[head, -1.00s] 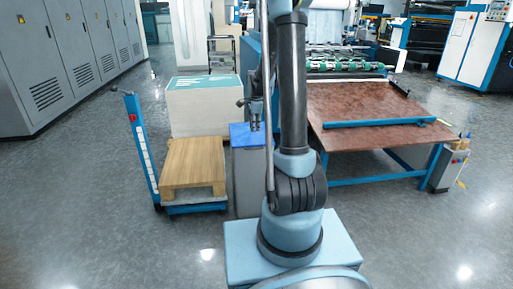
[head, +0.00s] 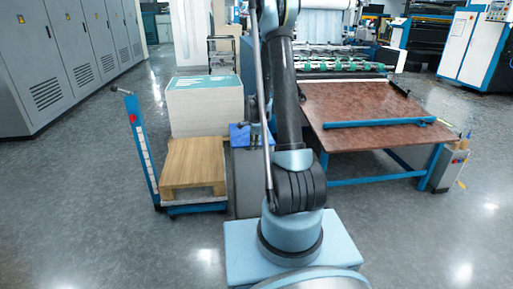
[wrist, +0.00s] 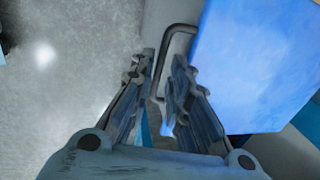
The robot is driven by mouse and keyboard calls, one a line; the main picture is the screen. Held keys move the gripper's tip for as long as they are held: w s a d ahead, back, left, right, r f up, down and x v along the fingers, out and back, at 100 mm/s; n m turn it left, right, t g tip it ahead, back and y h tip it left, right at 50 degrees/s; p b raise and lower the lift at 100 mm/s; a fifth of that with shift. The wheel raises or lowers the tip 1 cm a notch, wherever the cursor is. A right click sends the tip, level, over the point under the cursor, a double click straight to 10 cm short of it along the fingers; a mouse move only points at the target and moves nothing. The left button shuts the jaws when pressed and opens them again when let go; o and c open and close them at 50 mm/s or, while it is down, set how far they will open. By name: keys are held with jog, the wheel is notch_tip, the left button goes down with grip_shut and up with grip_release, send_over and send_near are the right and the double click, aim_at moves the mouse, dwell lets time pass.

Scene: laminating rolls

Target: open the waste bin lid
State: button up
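The waste bin is a grey box (head: 247,182) with a blue lid (head: 240,136), standing just left of my arm in the head view. In the wrist view the blue lid (wrist: 255,60) fills the upper right and looks closed. A dark bent bar handle (wrist: 179,28) sticks out from the lid's left side. My gripper (wrist: 163,62) is open above it, with one finger on each side of the bar. I see no clear contact between fingers and bar. In the head view my gripper is over the lid, partly hidden by my arm.
A wooden pallet (head: 193,165) on a blue lift truck (head: 143,150) stands left of the bin, with a white paper stack (head: 206,108) behind. A brown-topped table (head: 365,115) with a blue bar is on the right. Open grey floor lies left and in front.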

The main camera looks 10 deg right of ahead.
jog(key=shift+w+f, duration=0.1)
jog(key=shift+f, duration=0.55)
grip_shut()
jog(key=shift+d+r, duration=0.1)
jog(key=shift+d, duration=0.4)
jog(key=shift+c, duration=1.3)
grip_release()
jog(key=shift+a+r, duration=0.1)
jog(key=shift+a, duration=0.2)
jog(key=shift+o, duration=1.3)
jog(key=shift+a, duration=0.2)
jog(key=shift+r, duration=0.1)
